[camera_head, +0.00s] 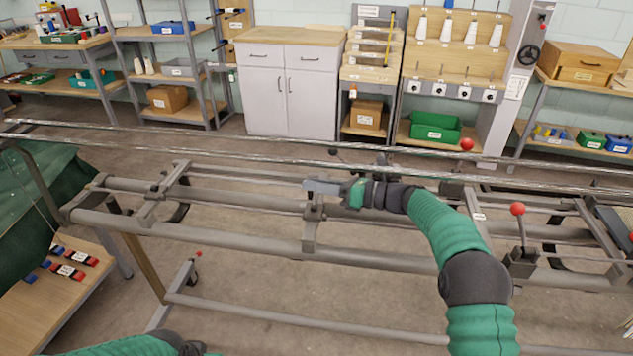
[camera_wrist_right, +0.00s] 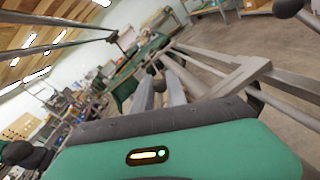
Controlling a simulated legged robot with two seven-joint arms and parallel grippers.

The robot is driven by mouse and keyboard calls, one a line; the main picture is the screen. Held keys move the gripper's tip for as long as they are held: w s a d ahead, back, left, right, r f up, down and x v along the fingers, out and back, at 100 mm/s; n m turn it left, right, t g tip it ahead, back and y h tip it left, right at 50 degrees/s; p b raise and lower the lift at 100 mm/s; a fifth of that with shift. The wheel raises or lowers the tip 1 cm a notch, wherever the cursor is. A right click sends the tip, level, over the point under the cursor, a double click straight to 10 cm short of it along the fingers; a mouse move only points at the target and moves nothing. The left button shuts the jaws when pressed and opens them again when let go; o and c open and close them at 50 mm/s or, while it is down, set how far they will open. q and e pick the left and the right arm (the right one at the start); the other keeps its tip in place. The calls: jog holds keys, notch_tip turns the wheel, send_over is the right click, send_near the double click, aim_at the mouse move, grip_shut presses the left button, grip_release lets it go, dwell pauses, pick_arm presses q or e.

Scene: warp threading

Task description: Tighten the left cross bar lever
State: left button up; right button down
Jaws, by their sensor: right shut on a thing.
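My right gripper (camera_head: 322,187) reaches in from the right over the grey loom frame. It sits just above a clamp bracket (camera_head: 312,232) on the cross bars. It is shut on the left cross bar lever, which is mostly hidden by the fingers in the head view. In the right wrist view, the gripper's fingers (camera_wrist_right: 160,92) point away, with a small dark knob (camera_wrist_right: 158,84) between them. My left arm shows only at the bottom left edge of the head view; its gripper is out of the picture.
Long metal rods (camera_head: 250,150) run across behind the gripper. A red-knobbed lever (camera_head: 518,210) stands upright on the right of the frame. A wooden side table (camera_head: 40,300) with red and blue pieces is at the left. Cabinets and shelves line the back wall.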

aim_at(318, 200)
jog(key=m+p, duration=0.1)
jog(key=w+m, duration=0.1)
jog(key=shift+f+m+g+p, duration=0.3)
jog(key=shift+f+p, duration=0.05)
jog(key=shift+p, duration=0.05)
jog(key=shift+w+d+f+m+g+p, duration=0.1)
jog(key=shift+w+f+m+g+p, duration=0.15)
jog(key=shift+m, duration=0.3)
jog(key=shift+w+f+m+g+p, duration=0.15)
jog(key=shift+f+m+p, duration=0.15)
jog(key=shift+m, duration=0.25)
jog(key=shift+w+d+f+m+h+b, duration=0.15)
jog(key=shift+f+m, duration=0.25)
jog(key=shift+m, duration=0.2)
jog(key=shift+w+a+f+m+h+b, duration=0.15)
jog(key=shift+f+m, duration=0.2)
jog(key=shift+m, duration=0.25)
jog(key=shift+d, duration=0.1)
jog(key=c, duration=1.3)
grip_release()
jog(key=shift+f, duration=0.15)
jog(key=shift+c, duration=0.2)
jog(key=shift+f+g, duration=0.2)
jog(key=shift+g, duration=0.2)
jog(key=shift+r, duration=0.1)
